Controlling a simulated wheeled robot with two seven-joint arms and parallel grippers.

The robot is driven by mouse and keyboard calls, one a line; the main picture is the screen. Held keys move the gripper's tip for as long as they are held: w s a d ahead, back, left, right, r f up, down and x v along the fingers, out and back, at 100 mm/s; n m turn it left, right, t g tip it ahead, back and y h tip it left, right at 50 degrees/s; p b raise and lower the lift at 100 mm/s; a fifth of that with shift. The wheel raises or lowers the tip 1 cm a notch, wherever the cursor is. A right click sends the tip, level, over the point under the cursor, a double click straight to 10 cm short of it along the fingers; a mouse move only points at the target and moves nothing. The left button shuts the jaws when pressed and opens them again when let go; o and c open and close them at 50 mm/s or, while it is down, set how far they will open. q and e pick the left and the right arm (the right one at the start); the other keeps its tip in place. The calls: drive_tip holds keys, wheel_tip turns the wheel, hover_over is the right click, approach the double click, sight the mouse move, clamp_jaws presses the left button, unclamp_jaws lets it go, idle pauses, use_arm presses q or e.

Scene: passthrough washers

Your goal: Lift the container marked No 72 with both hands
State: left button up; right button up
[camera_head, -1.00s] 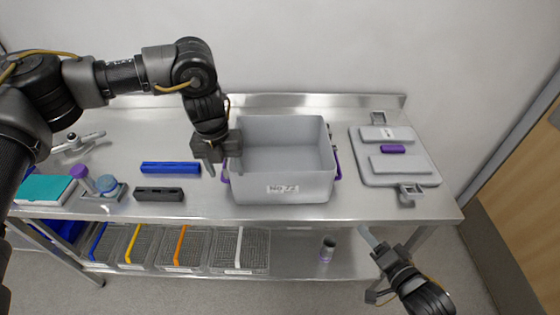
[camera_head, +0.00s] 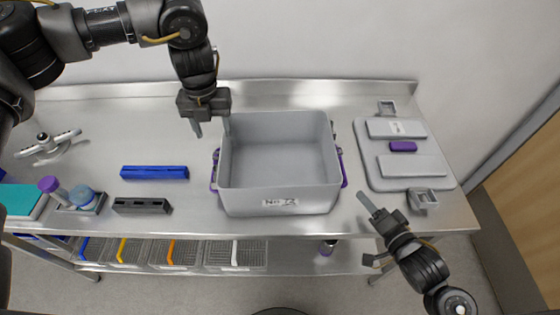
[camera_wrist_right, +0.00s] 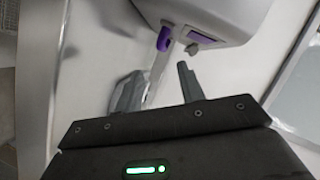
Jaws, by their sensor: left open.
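The grey open container (camera_head: 280,180) stands on the steel bench, its front label (camera_head: 280,202) reading about "No 72". It looks empty. It has a purple-trimmed handle on the left side (camera_head: 215,170) and another on the right side (camera_head: 343,168). My left gripper (camera_head: 212,129) is open and empty, above the bench by the container's back left corner. My right gripper (camera_head: 370,232) is open and empty, in front and to the right of the container. In the right wrist view, the container (camera_wrist_right: 200,14) and its purple handle part (camera_wrist_right: 165,39) show beyond the spread fingers (camera_wrist_right: 158,84).
A grey lid (camera_head: 385,184) with a purple block lies right of the container. A blue rack (camera_head: 155,172), a black rack (camera_head: 142,206) and a holder with bottles (camera_head: 85,202) stand left. Wire baskets (camera_head: 175,254) fill the lower shelf. A wall closes the back.

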sight(345, 176)
drive_tip(key=shift+s+a, duration=0.1)
drive_tip(key=shift+a+r, duration=0.1)
drive_tip(key=x, duration=1.1)
use_arm(q)
wheel_tip(345, 176, down, 11)
drive_tip(key=shift+a, duration=0.15)
drive_tip(key=shift+s+r, duration=0.15)
drive_tip(key=c, duration=0.9)
use_arm(e)
clamp_jaws()
use_arm(q)
clamp_jaws()
